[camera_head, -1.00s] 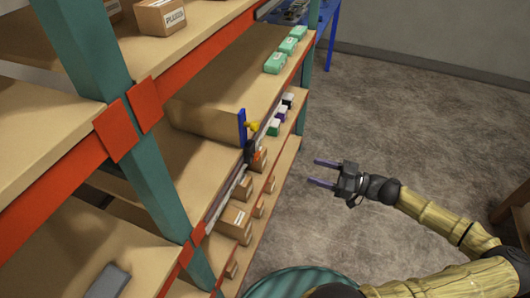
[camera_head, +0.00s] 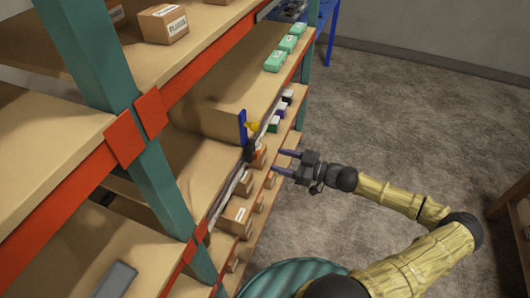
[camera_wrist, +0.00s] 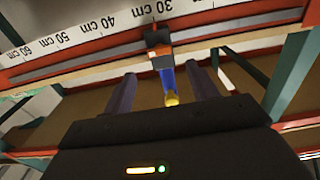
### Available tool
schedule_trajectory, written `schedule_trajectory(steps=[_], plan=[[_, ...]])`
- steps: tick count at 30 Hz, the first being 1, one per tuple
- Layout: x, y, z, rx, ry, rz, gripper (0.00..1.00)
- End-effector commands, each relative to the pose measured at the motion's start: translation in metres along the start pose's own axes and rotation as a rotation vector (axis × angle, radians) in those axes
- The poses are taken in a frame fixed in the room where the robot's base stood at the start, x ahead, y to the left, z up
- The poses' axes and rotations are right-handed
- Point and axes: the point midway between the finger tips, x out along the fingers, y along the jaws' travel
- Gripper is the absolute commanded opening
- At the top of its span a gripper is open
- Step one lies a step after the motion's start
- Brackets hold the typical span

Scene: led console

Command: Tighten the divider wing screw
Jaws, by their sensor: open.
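The divider is a blue upright plate (camera_head: 242,125) at the shelf's front edge, with a dark clamp (camera_head: 249,151) below it. The yellow wing screw (camera_head: 254,126) sticks out beside the plate. My gripper (camera_head: 277,161) is open and empty, in front of the shelf edge and to the right of the clamp, apart from it. In the wrist view the blue plate (camera_wrist: 167,76) and yellow wing screw (camera_wrist: 172,99) appear between my two fingers. The dark clamp with an orange patch (camera_wrist: 158,52) sits at the ruler rail. The screw's exact wing angle is too small to tell.
A ruler strip (camera_wrist: 75,37) marked in cm runs along the shelf edge. Small brown boxes (camera_head: 236,215) stand on the shelf below, and green boxes (camera_head: 275,61) on the shelf behind. A teal post (camera_head: 164,190) stands at the left.

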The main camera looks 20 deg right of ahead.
Motion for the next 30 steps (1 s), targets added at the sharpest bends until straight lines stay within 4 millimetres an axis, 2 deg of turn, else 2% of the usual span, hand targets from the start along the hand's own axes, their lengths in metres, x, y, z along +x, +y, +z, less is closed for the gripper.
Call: schedule_trajectory(steps=[3,9,14,21,23,28,30], plan=[[0.022,-0.001,-0.003,0.002,0.002,-0.002,0.58],[0.052,0.000,-0.002,0.002,0.002,-0.002,0.58],[0.061,0.000,-0.001,0.001,0.000,0.000,0.58],[0.061,0.000,0.000,0.001,0.000,0.000,0.58],[0.061,0.000,0.000,0.001,0.000,0.000,0.48],[0.061,0.000,0.000,0.001,0.000,0.000,0.15],[0.061,0.000,0.000,0.001,0.000,0.000,0.13]])
